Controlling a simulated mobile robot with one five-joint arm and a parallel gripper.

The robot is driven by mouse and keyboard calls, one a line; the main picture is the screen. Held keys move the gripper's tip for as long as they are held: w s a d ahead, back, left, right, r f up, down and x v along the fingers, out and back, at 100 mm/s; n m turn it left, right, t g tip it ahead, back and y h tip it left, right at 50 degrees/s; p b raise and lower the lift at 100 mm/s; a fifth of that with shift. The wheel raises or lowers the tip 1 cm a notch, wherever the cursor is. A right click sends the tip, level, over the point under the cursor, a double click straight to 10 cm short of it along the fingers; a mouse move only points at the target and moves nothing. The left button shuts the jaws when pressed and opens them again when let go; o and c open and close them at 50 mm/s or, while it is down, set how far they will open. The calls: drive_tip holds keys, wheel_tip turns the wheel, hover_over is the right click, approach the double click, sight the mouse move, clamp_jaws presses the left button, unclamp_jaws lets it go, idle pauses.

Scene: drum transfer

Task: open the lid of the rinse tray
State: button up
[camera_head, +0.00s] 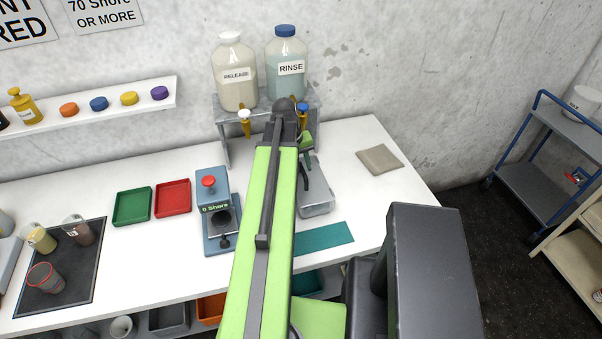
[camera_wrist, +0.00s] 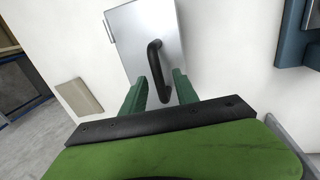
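The rinse tray (camera_head: 317,200) is a grey metal box on the white bench, right of my arm and partly hidden behind it. Its lid looks shut. In the wrist view, the flat grey lid (camera_wrist: 133,32) fills the upper middle and carries a black bar handle (camera_wrist: 157,72). My gripper (camera_wrist: 160,79) is open, with one green finger on each side of the handle in the picture. I see no clear contact, and cannot tell whether the fingertips reach down to handle height. In the head view, my gripper is mostly hidden behind my arm.
RELEASE (camera_head: 236,77) and RINSE (camera_head: 287,68) bottles stand on a grey stand behind the tray. A blue hardness tester (camera_head: 213,211) is left of my arm. A teal mat (camera_head: 323,239) lies in front, a folded cloth (camera_head: 379,159) to the right. The bench's right end is mostly clear.

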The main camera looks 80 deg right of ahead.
clamp_jaws()
drive_tip(key=shift+a, duration=0.1)
idle(1.2)
drive_tip(key=shift+w+d, duration=0.15)
drive_tip(key=shift+d, duration=0.2)
drive_tip(key=shift+a, duration=0.25)
drive_tip(key=shift+s+r+p, duration=0.1)
drive_tip(key=shift+s+p, duration=0.2)
drive_tip(key=shift+s, duration=0.05)
